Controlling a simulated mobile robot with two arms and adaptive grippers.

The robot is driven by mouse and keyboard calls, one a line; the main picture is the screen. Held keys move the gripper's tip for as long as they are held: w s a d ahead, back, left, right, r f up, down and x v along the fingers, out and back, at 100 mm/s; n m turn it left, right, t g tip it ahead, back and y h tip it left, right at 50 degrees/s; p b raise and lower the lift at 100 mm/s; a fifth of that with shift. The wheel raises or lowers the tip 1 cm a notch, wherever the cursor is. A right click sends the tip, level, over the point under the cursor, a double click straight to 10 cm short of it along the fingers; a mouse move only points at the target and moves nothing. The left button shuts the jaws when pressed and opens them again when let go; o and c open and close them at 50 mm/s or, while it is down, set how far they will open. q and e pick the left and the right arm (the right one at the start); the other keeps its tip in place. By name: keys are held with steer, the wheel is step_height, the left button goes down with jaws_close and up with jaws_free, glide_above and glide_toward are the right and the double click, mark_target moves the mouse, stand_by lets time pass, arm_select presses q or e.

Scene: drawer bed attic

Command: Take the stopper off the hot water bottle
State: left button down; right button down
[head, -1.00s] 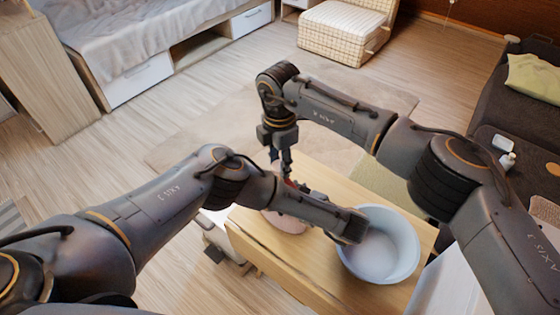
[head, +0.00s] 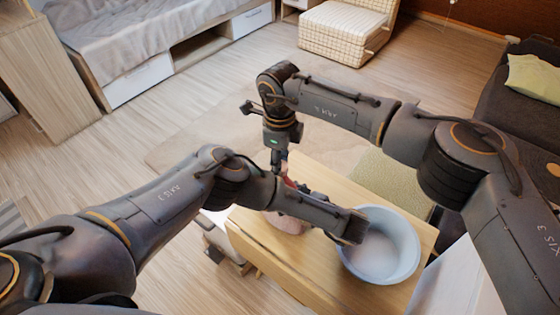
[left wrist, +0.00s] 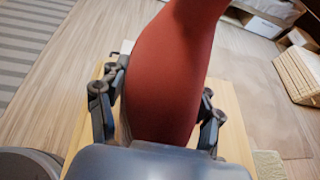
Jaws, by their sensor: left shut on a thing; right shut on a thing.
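The red hot water bottle (left wrist: 172,62) fills the middle of the left wrist view. My left gripper (left wrist: 157,112) has a finger on each side of it and is shut on it. In the head view my left forearm covers most of the bottle, and a little red (head: 291,183) shows above the arm. My right gripper (head: 276,168) points down just above and left of this red part, its fingers close together. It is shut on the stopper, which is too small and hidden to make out.
A light wooden table (head: 262,250) is below my arms, with a pale blue bowl (head: 402,262) at its right. A pinkish round shape (head: 288,224) shows partly under my left forearm. A bed, a wicker seat (head: 343,30) and a dark sofa stand around, with open floor between.

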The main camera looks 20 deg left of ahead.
steer(key=n, duration=0.4)
steer(key=shift+n, duration=0.3)
steer(key=n, duration=0.4)
steer(key=shift+n, duration=0.3)
steer(key=n, duration=0.9)
steer(key=shift+d, duration=0.1)
steer(key=shift+r, duration=0.25)
steer(key=shift+r, duration=0.9)
